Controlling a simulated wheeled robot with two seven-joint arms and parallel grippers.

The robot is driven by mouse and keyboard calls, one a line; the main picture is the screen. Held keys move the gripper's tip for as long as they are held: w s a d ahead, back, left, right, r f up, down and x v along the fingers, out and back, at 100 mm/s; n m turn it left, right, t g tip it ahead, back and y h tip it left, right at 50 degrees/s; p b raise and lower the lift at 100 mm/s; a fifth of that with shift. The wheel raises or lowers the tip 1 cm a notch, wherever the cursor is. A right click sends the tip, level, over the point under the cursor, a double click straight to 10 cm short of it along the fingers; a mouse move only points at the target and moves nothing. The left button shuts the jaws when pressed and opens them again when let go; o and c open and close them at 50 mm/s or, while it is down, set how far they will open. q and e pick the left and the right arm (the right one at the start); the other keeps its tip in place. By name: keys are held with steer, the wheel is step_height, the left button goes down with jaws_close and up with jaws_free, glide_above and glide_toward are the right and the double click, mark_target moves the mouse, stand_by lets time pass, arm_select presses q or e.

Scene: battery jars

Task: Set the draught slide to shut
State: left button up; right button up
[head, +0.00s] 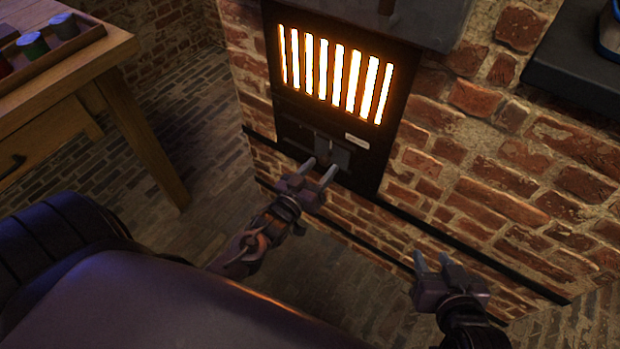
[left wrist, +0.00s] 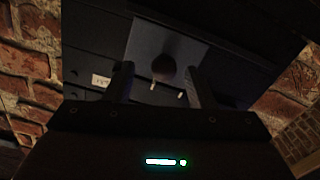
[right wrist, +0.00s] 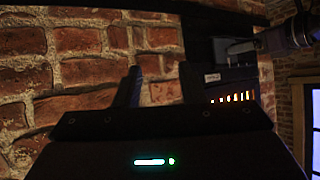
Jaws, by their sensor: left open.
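The draught slide (head: 341,158) is a grey plate low on the dark furnace front, below the glowing grate. In the left wrist view the slide plate (left wrist: 146,42) carries a round dark knob (left wrist: 163,67). Two small white marks show just below the knob. My left gripper (head: 320,168) is open in front of the slide, and the knob appears between its fingers in the left wrist view. I cannot tell whether they touch it. My right gripper (head: 431,257) is open and empty, in front of the brick wall, lower right of the slide.
The barred grate (head: 335,75) glows above the slide. A small pale label (head: 357,139) sits at the slide's upper right. A wooden table (head: 60,100) with a tray of coloured jars stands at left. A dark ledge (head: 575,75) juts out at upper right.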

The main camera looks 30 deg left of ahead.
arm_select(q)
steer(key=s, duration=0.4)
steer(key=shift+s+a+p, duration=0.15)
steer(key=shift+s+p, duration=0.25)
arm_select(e)
steer(key=s+d+f+g+h, duration=0.1)
steer(key=s+f+g, duration=0.3)
steer(key=s+f, duration=0.2)
steer(key=shift+d, duration=0.25)
